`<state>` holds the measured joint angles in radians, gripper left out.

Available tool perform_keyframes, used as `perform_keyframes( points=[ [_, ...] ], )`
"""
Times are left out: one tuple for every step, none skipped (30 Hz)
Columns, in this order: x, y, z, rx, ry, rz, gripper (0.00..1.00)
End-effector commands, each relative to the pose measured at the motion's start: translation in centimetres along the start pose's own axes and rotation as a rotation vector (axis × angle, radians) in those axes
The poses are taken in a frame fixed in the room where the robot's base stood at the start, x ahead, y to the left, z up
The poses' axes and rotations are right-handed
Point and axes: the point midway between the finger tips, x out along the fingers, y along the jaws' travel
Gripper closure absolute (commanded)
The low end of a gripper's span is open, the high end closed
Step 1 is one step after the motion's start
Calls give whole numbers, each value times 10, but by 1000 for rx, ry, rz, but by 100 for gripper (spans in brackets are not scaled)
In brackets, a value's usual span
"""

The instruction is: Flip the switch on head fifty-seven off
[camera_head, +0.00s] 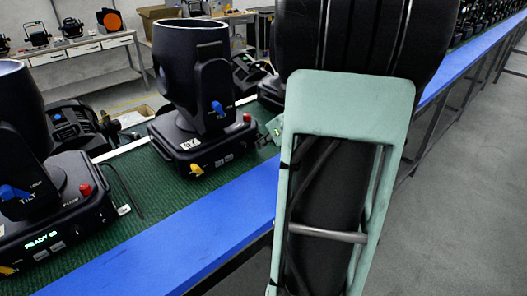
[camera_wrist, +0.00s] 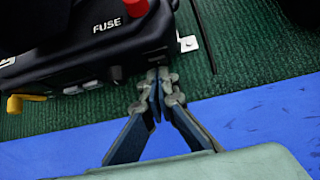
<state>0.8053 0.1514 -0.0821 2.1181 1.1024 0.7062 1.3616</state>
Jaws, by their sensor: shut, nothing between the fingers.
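A black moving head (camera_head: 190,70) stands mid-bench in the head view, with a blue knob, a red FUSE knob and a yellow lever. Its front display looks unlit; I cannot read its number. The wrist view shows a black base (camera_wrist: 85,50) with a red knob (camera_wrist: 136,8), a yellow lever (camera_wrist: 17,104) and small grey buttons along its front. My gripper (camera_wrist: 158,82) is shut and empty, its tips at the right end of that front face. The tips cover whatever is right behind them, and I cannot tell if they touch. The switch is not clearly visible.
Another head (camera_head: 40,195) at the left has a lit green READY display. The bench has a green mat (camera_head: 160,205) and a blue front edge (camera_head: 215,225). A metal tab (camera_wrist: 188,44) and dark cable lie right of the base. My arm hides the bench's middle.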

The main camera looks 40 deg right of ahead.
Motion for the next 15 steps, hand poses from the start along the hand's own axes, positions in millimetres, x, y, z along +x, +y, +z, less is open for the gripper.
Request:
perform_keyframes(
  points=[
    [6,0,-2,0,-20,-1,100],
    [6,0,-2,-1,-30,-1,100],
    [6,1,-2,-2,-41,0,100],
    [6,1,-2,-2,-51,0,100],
    [6,1,-2,-1,-59,0,100],
    [6,1,-1,-2,-68,0,100],
    [6,1,-1,-3,-75,0,100],
    [5,1,0,-4,-81,0,100],
    [5,1,0,-3,-88,0,100],
    [5,1,1,-3,-92,1,100],
    [4,2,2,-4,-91,2,100],
    [4,2,2,-4,-91,2,100],
    [4,1,2,-5,-90,2,100],
    [4,1,2,-5,-90,1,100],
    [4,1,2,-5,-90,1,100]
  ],
)
